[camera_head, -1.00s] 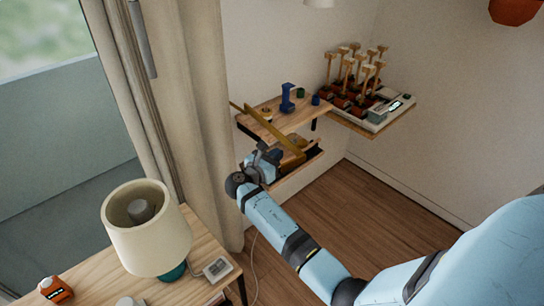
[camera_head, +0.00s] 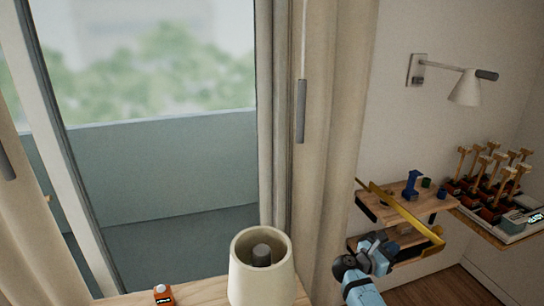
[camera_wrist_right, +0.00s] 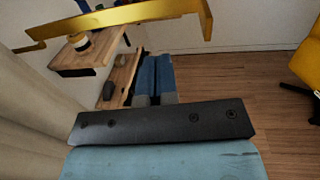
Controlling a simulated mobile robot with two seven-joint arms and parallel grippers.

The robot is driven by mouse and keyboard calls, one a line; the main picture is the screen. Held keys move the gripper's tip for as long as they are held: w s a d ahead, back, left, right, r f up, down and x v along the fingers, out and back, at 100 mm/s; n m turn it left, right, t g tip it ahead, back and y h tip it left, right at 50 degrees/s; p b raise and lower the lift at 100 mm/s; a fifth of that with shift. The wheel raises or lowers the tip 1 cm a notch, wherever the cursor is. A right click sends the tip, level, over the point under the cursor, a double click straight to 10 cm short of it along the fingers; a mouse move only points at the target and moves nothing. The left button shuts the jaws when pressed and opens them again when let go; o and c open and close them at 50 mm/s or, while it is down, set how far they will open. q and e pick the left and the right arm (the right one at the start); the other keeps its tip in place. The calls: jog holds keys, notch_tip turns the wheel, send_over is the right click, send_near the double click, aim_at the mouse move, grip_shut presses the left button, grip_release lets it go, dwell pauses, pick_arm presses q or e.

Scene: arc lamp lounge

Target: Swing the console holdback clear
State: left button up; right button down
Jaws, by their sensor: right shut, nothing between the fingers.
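The console is a small wooden two-level wall shelf (camera_head: 435,205) at the right of the head view. A long brass-coloured bar, which looks like the holdback (camera_head: 408,215), runs slantwise across its front and ends in a bent part at the lower right. In the right wrist view the bar (camera_wrist_right: 130,14) crosses the top of the picture. My right gripper (camera_head: 384,240) is shut and empty, just below and in front of the bar by the lower shelf. Its blue fingers (camera_wrist_right: 154,75) lie together below the bar in the wrist view; contact cannot be told. My left gripper is out of view.
A blue stand (camera_head: 411,184) and small round items stand on the upper shelf. A rack of mallet-like tools (camera_head: 490,190) is to the right. A beige curtain (camera_head: 335,150) hangs close on the left.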

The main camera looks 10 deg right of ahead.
jog(key=s+a+f+m+t+y, duration=0.25)
jog(key=s+a+f+y, duration=0.3)
jog(key=f, duration=0.35)
jog(key=s+a+f+m+t+y, duration=0.2)
jog(key=s+a+f+t+y, duration=0.1)
jog(key=s+a+f+y, duration=0.35)
jog(key=s+a+m+t+y, duration=0.1)
jog(key=s+a+m+y, duration=0.7)
jog(key=s+a+m, duration=0.5)
jog(key=s+a, duration=0.1)
jog(key=s, duration=0.3)
jog(key=shift+s+a+f+t+y, duration=0.2)
jog(key=shift+a+t+y, duration=0.1)
jog(key=shift+t+y, duration=0.1)
